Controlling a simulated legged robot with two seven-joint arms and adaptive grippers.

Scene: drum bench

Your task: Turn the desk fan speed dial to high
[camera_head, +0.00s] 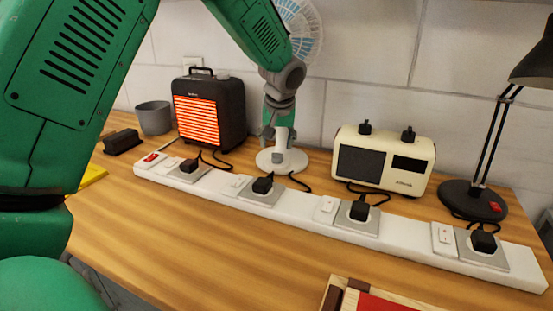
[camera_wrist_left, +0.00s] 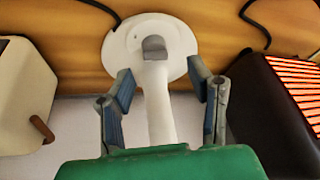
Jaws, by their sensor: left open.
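The white desk fan stands against the wall at the back. In the head view its round base (camera_head: 270,161) shows on the desk and its blue-bladed head (camera_head: 306,38) shows partly behind my left arm. My left gripper (camera_head: 280,126) hangs in front of the fan's stem, above the base. In the left wrist view the gripper (camera_wrist_left: 161,78) is open and empty, with one finger on each side of the white stem (camera_wrist_left: 157,105). A grey knob-like part (camera_wrist_left: 153,46) sits at the stem's foot, beyond the fingertips. Its speed setting cannot be read.
A glowing heater (camera_head: 208,110) stands left of the fan and a cream radio-like appliance (camera_head: 384,160) stands right. A long white power strip (camera_head: 300,205) with several plugs runs in front. A black lamp (camera_head: 473,201) is far right, a grey cup (camera_head: 154,118) far left.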

